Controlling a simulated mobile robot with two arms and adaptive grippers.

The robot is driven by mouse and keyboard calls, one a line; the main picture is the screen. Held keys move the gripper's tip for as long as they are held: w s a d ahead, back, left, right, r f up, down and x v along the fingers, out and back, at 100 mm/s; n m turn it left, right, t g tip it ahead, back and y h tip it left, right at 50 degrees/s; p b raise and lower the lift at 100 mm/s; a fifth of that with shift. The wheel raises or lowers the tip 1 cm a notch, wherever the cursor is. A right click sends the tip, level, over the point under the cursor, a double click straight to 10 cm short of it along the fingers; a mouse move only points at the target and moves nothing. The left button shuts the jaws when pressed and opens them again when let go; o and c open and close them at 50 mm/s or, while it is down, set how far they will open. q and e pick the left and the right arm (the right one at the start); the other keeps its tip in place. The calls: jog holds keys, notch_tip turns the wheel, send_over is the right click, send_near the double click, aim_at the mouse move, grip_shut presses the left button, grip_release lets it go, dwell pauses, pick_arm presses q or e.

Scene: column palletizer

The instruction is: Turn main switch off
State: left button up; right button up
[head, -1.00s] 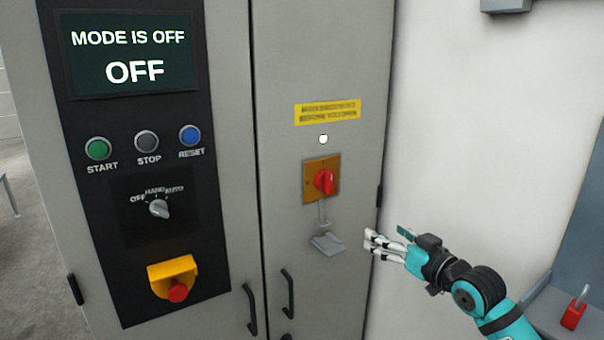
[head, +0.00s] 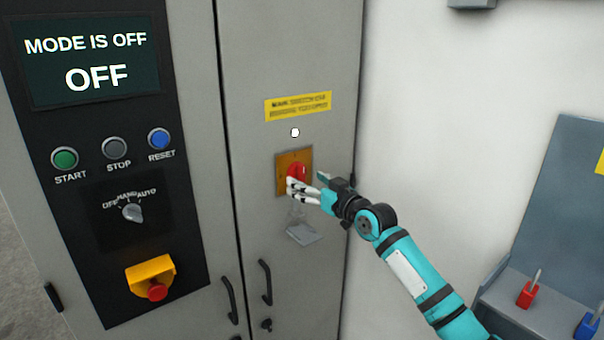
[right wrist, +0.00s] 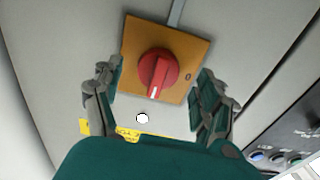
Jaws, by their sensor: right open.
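The main switch is a red rotary knob (head: 296,172) on a square orange-yellow plate (head: 282,180), mounted on the grey cabinet door. In the right wrist view the knob (right wrist: 155,73) sits on its plate (right wrist: 195,55), with a pale mark on its grip bar. My right gripper (head: 294,187) is at the switch in the head view and covers the lower part of the knob. In the right wrist view its open fingers (right wrist: 160,92) stand on either side of the knob, with gaps visible. My left gripper is not in view.
A grey hasp flap (head: 302,234) hangs below the switch. A yellow label (head: 298,106) and a white lamp (head: 295,132) are above it. The control panel at left has a screen (head: 85,58) reading OFF. Red (head: 528,292) and blue (head: 588,324) padlocks are at lower right.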

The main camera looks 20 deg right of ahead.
jog(key=shift+x, duration=1.5)
jog(key=shift+c, duration=0.2)
